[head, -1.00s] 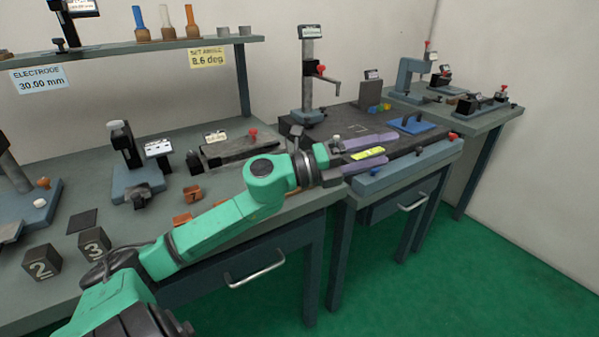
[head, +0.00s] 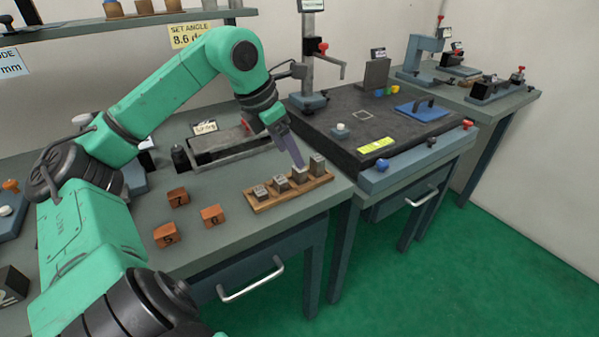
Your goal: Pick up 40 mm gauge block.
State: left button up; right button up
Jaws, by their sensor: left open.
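Several grey gauge blocks stand upright in a row on a wooden rack (head: 262,205) near the right front edge of the left bench. They grow taller toward the right, with the tallest block (head: 318,165) at the right end. No size marks are readable, so I cannot tell from labels which is the 40 mm gauge block. My left gripper (head: 297,162) points down over the block second from the right (head: 300,174). Its purple finger tip is close to that block's top; whether it touches, I cannot tell. The gripper is open. My right gripper is out of view.
Orange numbered cubes (head: 212,216) lie left of the rack. A grey vise-like fixture (head: 225,147) stands behind it. A dark surface plate (head: 345,125) to the right carries a height gauge (head: 309,60) and a blue pad (head: 422,110). A shelf (head: 130,22) hangs at upper left.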

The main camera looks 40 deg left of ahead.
aim_at(299, 175)
pick_arm(q)
jog(key=w+f, duration=0.1)
jog(key=f, duration=0.1)
jog(key=shift+w+a+f+p, duration=0.15)
jog(key=shift+w+f+p, duration=0.2)
jog(key=shift+f, duration=0.05)
jog(key=p+x, duration=0.3)
jog(key=shift+w+f, duration=0.3)
jog(key=shift+w, duration=0.05)
jog(key=shift+f, duration=0.4)
jog(key=shift+w, duration=0.1)
jog(key=shift+f, duration=0.1)
jog(key=shift+c, duration=0.6)
jog(key=c, duration=1)
grip_shut()
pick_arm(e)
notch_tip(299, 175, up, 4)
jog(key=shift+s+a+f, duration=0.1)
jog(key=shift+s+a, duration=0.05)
